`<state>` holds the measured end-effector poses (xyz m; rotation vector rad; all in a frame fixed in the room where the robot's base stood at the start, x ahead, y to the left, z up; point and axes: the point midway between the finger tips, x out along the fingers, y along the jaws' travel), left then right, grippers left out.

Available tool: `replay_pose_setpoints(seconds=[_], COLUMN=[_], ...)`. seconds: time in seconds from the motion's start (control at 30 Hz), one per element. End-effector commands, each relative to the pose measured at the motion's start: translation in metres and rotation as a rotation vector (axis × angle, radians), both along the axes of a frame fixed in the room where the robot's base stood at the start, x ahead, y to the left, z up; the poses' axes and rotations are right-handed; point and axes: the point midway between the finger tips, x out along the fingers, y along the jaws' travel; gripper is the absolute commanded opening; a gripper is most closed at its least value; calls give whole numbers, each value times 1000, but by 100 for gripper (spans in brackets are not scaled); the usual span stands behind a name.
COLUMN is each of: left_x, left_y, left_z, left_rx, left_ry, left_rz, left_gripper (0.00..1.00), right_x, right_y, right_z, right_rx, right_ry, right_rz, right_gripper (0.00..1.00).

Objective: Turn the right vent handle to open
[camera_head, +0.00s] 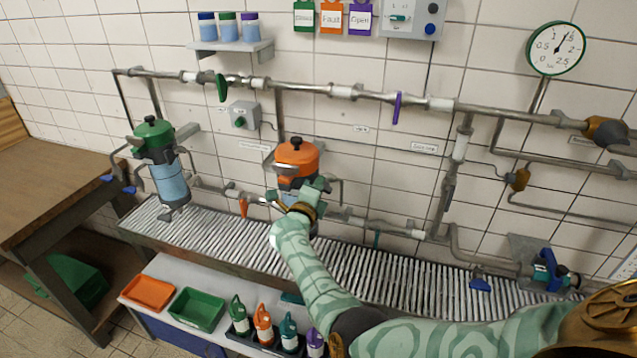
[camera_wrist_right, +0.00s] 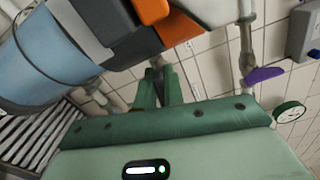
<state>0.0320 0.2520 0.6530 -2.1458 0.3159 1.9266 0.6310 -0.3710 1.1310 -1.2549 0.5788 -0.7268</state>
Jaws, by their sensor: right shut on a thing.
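My right gripper (camera_head: 314,187) is in front of the orange-lidded canister (camera_head: 296,156) at the middle of the head view. In the right wrist view its green fingers (camera_wrist_right: 160,82) are closed on a small dark part beside the canister's grey and orange body (camera_wrist_right: 115,30). This part appears to be the right vent handle, but the fingers hide most of it and its angle cannot be read. A matching green-lidded canister (camera_head: 156,140) stands to the left, apart from my gripper. My left gripper is not in view.
Steel pipes run along the tiled wall, with a green handle (camera_head: 221,87) and a purple handle (camera_head: 397,107). A slatted grating (camera_head: 215,236) lies below the canisters. Spray bottles (camera_head: 263,324) and trays (camera_head: 197,309) stand on the lower bench. A gauge (camera_head: 555,48) hangs upper right.

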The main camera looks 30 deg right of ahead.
Motion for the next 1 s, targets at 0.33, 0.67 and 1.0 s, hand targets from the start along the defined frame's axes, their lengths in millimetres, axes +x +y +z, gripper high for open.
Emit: replay_pose_setpoints(seconds=[0.33, 0.67, 1.0], left_x=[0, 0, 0], left_y=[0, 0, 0], left_z=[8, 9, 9], left_rx=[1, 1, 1], left_ry=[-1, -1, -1], left_rz=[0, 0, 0], left_gripper=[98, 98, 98], right_x=[0, 0, 0], right_y=[1, 1, 1], right_z=[-2, -4, -5], right_rx=[-127, -168, -170], right_ry=[150, 197, 201], right_rz=[1, 1, 1], right_gripper=[0, 0, 0])
